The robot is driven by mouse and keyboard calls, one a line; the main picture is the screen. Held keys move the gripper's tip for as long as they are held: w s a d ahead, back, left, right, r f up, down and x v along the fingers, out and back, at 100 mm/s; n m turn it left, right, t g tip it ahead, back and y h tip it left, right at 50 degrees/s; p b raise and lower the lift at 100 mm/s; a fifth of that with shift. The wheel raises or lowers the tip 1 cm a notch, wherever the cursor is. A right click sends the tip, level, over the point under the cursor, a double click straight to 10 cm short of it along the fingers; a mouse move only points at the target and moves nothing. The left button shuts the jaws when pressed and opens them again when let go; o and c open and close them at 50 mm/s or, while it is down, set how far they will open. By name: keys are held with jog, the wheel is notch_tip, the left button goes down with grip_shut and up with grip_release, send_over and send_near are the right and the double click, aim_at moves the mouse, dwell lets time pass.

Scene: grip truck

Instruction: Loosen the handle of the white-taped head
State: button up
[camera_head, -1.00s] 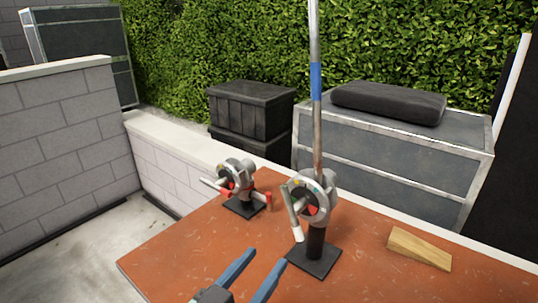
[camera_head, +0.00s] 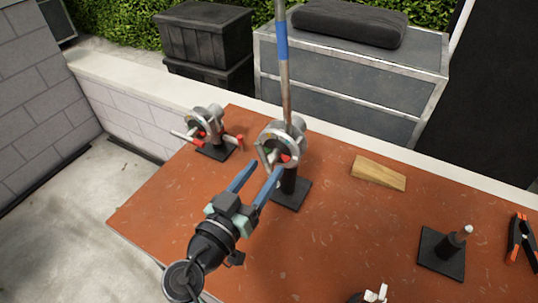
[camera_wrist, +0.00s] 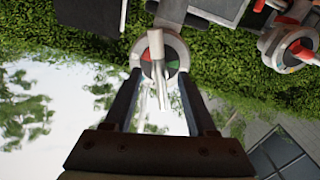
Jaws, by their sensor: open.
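The nearer grip head (camera_head: 279,142) is a round grey metal head on a black stand, with a pale, white-ended handle (camera_head: 264,155) and a tall pole rising from it. In the wrist view this head (camera_wrist: 172,49) is ahead, its white handle (camera_wrist: 156,45) lined up between my fingers. My gripper (camera_head: 268,166) has blue fingers, is open and empty, and points at the head from the near side. It also shows in the wrist view (camera_wrist: 161,75). How far the fingertips reach around the handle is unclear. A second head (camera_head: 207,121) with red-ended handles stands to the left.
The orange-brown table (camera_head: 330,240) carries a wooden wedge (camera_head: 379,173), a black base with a pin (camera_head: 444,249), and an orange-tipped clamp (camera_head: 521,240) at right. The metal pole (camera_head: 284,75) with a blue band stands upright behind the handle. Dark cases (camera_head: 205,45) stand behind the table.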

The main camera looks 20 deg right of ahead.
aim_at(269, 163)
jog(key=shift+x, duration=1.7)
grip_shut()
